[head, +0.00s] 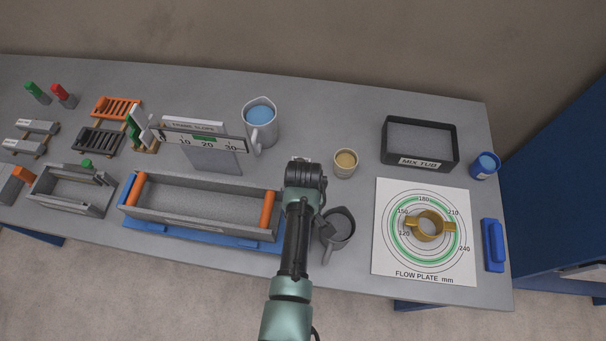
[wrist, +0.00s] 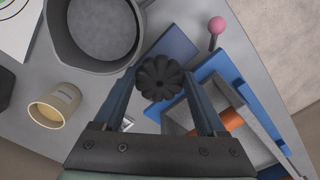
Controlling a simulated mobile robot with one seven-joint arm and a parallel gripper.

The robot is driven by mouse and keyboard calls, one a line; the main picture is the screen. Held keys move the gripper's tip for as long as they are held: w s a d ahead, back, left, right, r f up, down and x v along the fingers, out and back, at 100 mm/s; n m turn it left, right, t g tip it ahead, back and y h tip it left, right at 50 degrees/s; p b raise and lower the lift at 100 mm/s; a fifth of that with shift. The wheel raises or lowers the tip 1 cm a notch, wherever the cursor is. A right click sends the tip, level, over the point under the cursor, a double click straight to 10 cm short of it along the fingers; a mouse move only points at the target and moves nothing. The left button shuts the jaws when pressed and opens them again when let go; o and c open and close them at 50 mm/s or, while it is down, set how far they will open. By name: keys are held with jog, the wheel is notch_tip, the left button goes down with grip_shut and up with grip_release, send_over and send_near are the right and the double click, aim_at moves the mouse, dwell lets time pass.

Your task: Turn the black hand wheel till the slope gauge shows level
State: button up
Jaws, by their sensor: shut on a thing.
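The black hand wheel (wrist: 160,77) is lobed and sits between the fingers of my gripper (wrist: 160,86), which is shut on it. In the head view my wrist hides the wheel and the fingertips, at the right end of the grey frame (head: 200,212). The frame has orange end bars and stands on a blue base (head: 190,233); part of it shows in the wrist view. The slope gauge (head: 200,142) stands behind the frame, with a white scale marked 10, 20 and 30. Its pointer is too small to read.
A dark grey jug (head: 338,228) stands close to the right of my gripper. A pink ball-ended stem (wrist: 217,25) rises near the blue base.

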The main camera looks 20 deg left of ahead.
jog(key=shift+w+n, duration=0.1)
jog(key=shift+n, duration=0.7)
jog(key=o, duration=1.3)
jog(key=shift+r, duration=0.1)
notch_tip(320, 180, up, 13)
jog(key=shift+f+b, duration=0.1)
jog(key=shift+b, duration=0.7)
